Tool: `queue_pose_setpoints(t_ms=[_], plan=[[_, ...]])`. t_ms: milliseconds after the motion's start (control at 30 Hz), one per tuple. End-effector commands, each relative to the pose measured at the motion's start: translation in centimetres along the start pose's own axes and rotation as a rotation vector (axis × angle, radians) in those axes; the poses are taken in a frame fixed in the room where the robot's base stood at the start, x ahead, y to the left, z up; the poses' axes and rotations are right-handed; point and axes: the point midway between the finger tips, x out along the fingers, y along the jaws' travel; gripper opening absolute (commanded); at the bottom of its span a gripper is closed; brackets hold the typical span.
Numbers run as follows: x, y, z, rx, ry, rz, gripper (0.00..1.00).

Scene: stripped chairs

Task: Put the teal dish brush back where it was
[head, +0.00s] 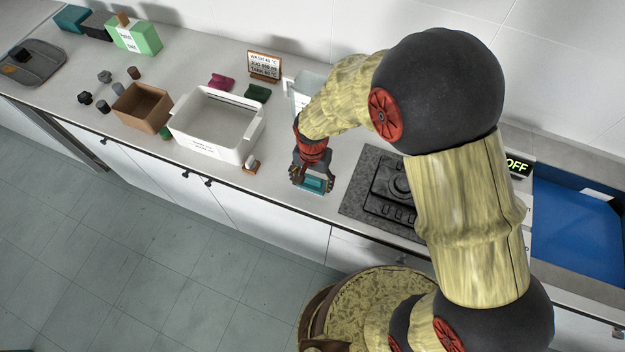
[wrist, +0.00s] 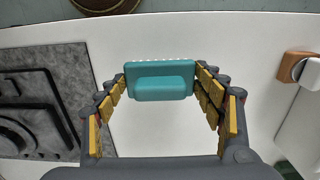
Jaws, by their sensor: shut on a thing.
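The teal dish brush (wrist: 160,82) is a block with a raised grip and a row of white bristles along its far edge in the wrist view. My gripper (wrist: 161,76) is shut on it, with a yellow-padded finger at each end. In the head view the brush (head: 314,185) shows below my gripper (head: 311,176), over the counter near its front edge, between the white tub and the hob. I cannot tell whether it touches the counter. My arm hides part of the counter behind it.
A white tub (head: 176,128), a brown box (head: 127,118) and a small brown-and-white item (head: 251,166) stand left. A sign (head: 265,66) and a dark green item (head: 257,92) are behind. The black hob (head: 358,195) and blue basin (head: 575,225) are right. Bare counter surrounds my gripper.

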Motion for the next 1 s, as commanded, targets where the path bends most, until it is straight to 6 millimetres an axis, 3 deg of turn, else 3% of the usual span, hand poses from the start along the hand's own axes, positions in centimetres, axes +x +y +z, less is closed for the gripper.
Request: queue_pose_setpoints(t_ms=[133,167,433,800,1000], plan=[[0.4,0.0,0.0,0.000,0.000,0.000,0.40],[0.3,0.0,0.0,0.000,0.000,0.000,0.69],[0.3,0.0,0.0,0.000,0.000,0.000,0.85],[0.1,0.0,0.0,0.000,0.000,0.000,0.86],[-2.2,-0.1,-0.1,0.000,0.002,-0.003,0.86]])
